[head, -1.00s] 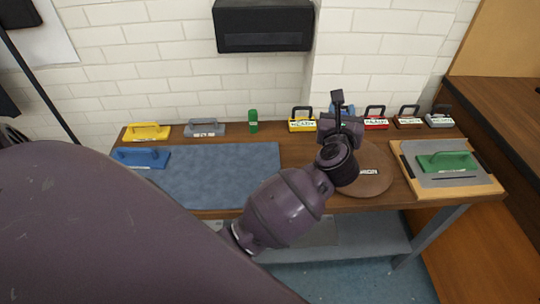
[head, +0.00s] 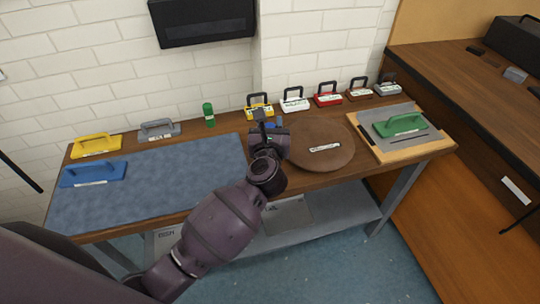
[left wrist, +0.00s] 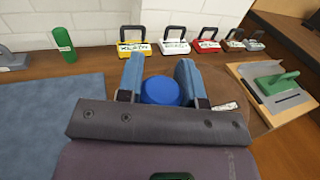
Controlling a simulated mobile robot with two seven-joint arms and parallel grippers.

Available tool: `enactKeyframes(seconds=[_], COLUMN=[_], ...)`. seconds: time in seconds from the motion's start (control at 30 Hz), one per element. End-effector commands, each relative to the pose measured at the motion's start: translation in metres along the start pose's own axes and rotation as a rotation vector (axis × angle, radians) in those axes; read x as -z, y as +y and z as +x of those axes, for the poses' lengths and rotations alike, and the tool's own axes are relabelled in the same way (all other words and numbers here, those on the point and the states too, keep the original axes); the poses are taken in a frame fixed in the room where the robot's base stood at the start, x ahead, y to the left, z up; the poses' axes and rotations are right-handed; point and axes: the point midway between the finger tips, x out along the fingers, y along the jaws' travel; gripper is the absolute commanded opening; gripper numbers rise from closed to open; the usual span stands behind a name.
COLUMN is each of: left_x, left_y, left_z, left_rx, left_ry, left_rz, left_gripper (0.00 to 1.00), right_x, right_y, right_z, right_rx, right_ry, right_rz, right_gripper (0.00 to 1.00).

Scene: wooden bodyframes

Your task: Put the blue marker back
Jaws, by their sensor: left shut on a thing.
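My left gripper (head: 268,122) is shut on the blue marker (left wrist: 160,91). In the left wrist view the marker's round blue top shows between the two blue-grey fingers. In the head view only a bit of blue shows at the gripper; the rest of the marker is hidden. The gripper is over the back part of the table, left of the round brown board (head: 309,158) and in front of the yellow-based block (head: 259,112). A green marker (head: 208,115) stands upright farther left at the back edge. My right gripper is not in view.
A blue mat (head: 150,185) covers the table's left side, with blue (head: 93,174), yellow (head: 96,146) and grey (head: 158,130) handled tools around it. Several handled blocks line the back edge. A wooden tray (head: 432,146) with a green tool (head: 400,125) is at right.

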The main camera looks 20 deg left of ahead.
Motion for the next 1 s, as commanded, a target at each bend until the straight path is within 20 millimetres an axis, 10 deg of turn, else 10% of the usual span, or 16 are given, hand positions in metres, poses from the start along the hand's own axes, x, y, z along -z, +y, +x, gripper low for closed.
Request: enactKeyframes(seconds=[0.23, 1.0], left_x=[0.051, 0.103], left_y=[0.000, 0.000], left_z=[0.000, 0.001], left_rx=[0.001, 0.000], left_ry=[0.002, -0.002], left_rz=[0.003, -0.001], left_gripper=[0.10, 0.10], right_x=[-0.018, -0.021], right_y=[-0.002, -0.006], right_z=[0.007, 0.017], right_rx=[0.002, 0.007], right_ry=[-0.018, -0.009], right_rz=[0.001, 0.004], right_gripper=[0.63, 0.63])
